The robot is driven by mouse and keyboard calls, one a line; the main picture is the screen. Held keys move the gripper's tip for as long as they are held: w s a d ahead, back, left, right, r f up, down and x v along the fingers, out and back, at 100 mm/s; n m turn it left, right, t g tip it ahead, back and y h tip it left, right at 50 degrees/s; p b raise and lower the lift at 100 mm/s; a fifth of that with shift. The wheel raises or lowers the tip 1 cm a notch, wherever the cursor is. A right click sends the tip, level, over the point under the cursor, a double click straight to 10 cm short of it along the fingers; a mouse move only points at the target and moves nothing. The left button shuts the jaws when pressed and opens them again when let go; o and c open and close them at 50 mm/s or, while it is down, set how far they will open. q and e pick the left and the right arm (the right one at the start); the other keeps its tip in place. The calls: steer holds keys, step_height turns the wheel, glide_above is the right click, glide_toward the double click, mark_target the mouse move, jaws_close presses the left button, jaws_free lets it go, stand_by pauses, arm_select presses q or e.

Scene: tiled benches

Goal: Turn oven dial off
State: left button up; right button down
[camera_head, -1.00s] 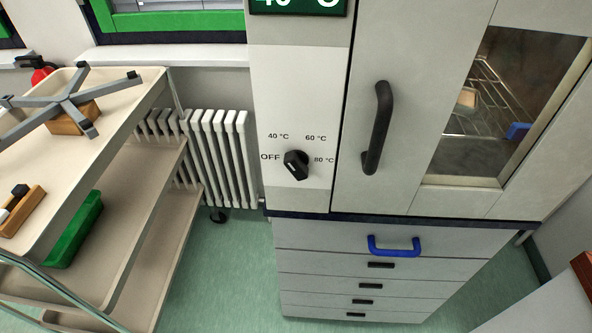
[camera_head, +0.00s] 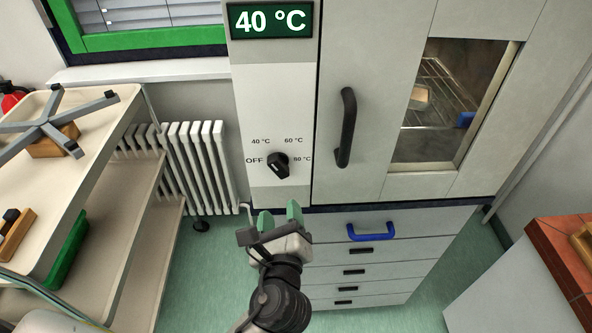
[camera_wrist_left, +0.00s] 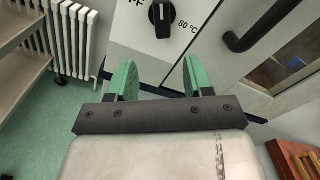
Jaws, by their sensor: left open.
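The black oven dial (camera_head: 279,165) is on the pale control panel left of the oven door, among the marks OFF, 40 °C, 60 °C and 80 °C. The green display (camera_head: 270,20) above it reads 40 °C. The dial also shows in the left wrist view (camera_wrist_left: 162,19), beyond the fingertips. My left gripper (camera_head: 280,212) is just below the dial, apart from it, with its two green fingers spread and nothing between them. It also shows in the left wrist view (camera_wrist_left: 158,80). My right gripper is not in view.
The oven door has a black handle (camera_head: 346,128) and a window with a rack inside. Drawers with a blue handle (camera_head: 370,232) are below. A tiered trolley (camera_head: 118,110) and a white radiator (camera_head: 195,165) stand left. A brick-red tiled bench (camera_head: 560,262) is at the right.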

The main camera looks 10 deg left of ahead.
mark_target(279, 172)
arm_select(q)
steer(key=p+x, duration=0.1)
steer(key=x, duration=0.2)
steer(key=r+p+x, duration=0.1)
steer(key=x, duration=0.2)
steer(key=p+x, duration=0.1)
steer(key=x, duration=0.2)
steer(key=shift+w+a+r, duration=0.2)
steer(key=shift+w+a, duration=0.05)
steer(key=shift+w, duration=0.05)
steer(key=shift+w+a+f, duration=0.1)
steer(key=shift+w+a, duration=0.05)
steer(key=shift+w, duration=0.45)
steer(key=c, duration=0.9)
